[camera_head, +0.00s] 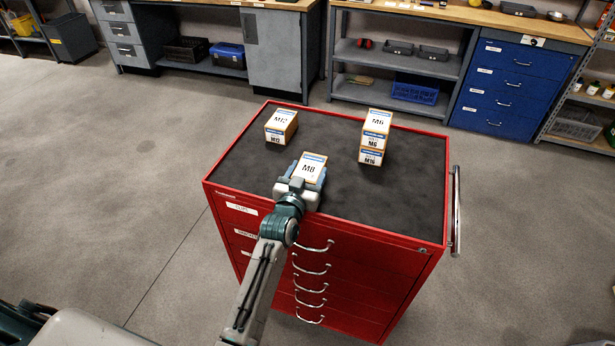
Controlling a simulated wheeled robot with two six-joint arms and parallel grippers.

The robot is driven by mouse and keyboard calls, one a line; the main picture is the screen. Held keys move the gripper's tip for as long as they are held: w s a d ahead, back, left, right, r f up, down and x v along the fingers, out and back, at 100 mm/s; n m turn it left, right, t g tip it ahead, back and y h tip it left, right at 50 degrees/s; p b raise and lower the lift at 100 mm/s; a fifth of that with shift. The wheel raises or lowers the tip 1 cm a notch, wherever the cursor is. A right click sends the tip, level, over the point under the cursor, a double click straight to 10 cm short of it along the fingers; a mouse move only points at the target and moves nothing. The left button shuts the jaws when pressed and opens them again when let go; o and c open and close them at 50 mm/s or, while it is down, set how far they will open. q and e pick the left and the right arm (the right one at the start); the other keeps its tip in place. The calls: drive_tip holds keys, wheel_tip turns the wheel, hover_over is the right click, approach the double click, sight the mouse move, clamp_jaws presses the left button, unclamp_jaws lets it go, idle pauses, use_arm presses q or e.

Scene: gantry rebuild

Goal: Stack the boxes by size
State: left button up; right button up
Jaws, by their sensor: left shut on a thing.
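An M8 box (312,162), white and orange, is at the near-left part of the red cabinet's black top (340,205). My left gripper (306,178) is shut on the M8 box, with a finger on each side; I cannot tell whether the box touches the top. An M12 box (281,121) stands alone at the far left of the top. An M6 box (376,123) sits on an M16 box (371,157) towards the far middle, forming a two-box stack to the right of the M8 box. My right gripper is not in view.
The right part of the cabinet top is clear, bounded by a raised red rim (335,223). A metal handle (455,210) stands off the cabinet's right side. Workbenches, shelves and a blue drawer unit (515,85) stand behind, across open floor.

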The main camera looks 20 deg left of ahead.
use_arm(q)
drive_tip(key=shift+r, duration=0.15)
drive_tip(key=o, duration=1.4)
drive_tip(key=shift+f, duration=0.2)
drive_tip(key=shift+r, duration=0.2)
drive_tip(key=s+b, duration=0.3)
drive_tip(key=s, duration=0.9)
drive_tip(key=shift+a+b, duration=0.2)
drive_tip(key=shift+b, duration=0.2)
drive_tip(key=shift+s, duration=0.1)
